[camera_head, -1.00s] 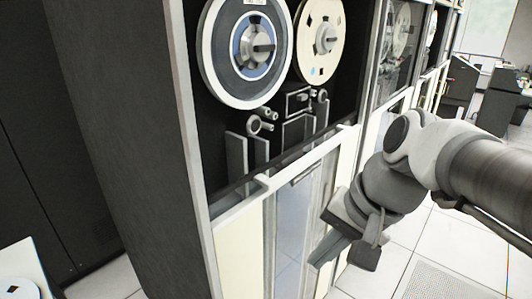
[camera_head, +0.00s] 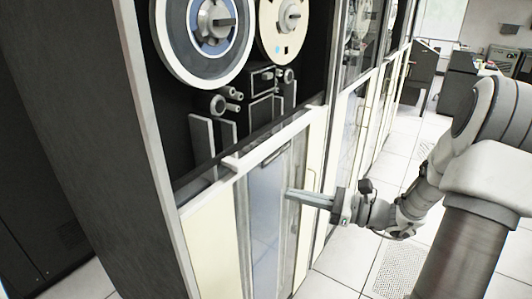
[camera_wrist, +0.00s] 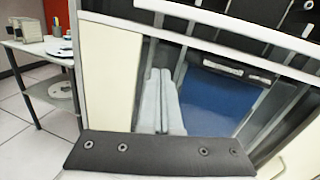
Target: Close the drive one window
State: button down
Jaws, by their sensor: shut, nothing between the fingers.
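The drive one window (camera_head: 285,135) is a clear pane in a pale frame on the nearest tape drive. It sits low, its top rail below the reels, so the reel bay is uncovered. The pane lies over the lower front. My gripper (camera_head: 292,194) is shut and empty, its fingers pointing left at the lower front, below the top rail. In the wrist view my gripper's fingers (camera_wrist: 158,78) are together in front of the glass, with the window's rail (camera_wrist: 225,22) above them. I cannot tell whether the fingertips touch the pane.
Two tape reels (camera_head: 205,35) are exposed in the open bay. More tape drives (camera_head: 365,90) stand in a row to the right. A table (camera_wrist: 40,55) with a reel and small items shows at left in the wrist view.

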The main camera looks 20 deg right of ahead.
jog(key=w+d+f+m+t+h, duration=0.1)
jog(key=w+d+m+t+h, duration=0.1)
jog(key=d+m+t, duration=0.25)
jog(key=w+a+r, duration=0.5)
jog(key=w+r, duration=0.1)
jog(key=w, duration=0.1)
jog(key=shift+w+t+p, duration=0.35)
jog(key=shift+w+p, duration=0.05)
jog(key=shift+p, duration=0.05)
jog(key=shift+a, duration=0.1)
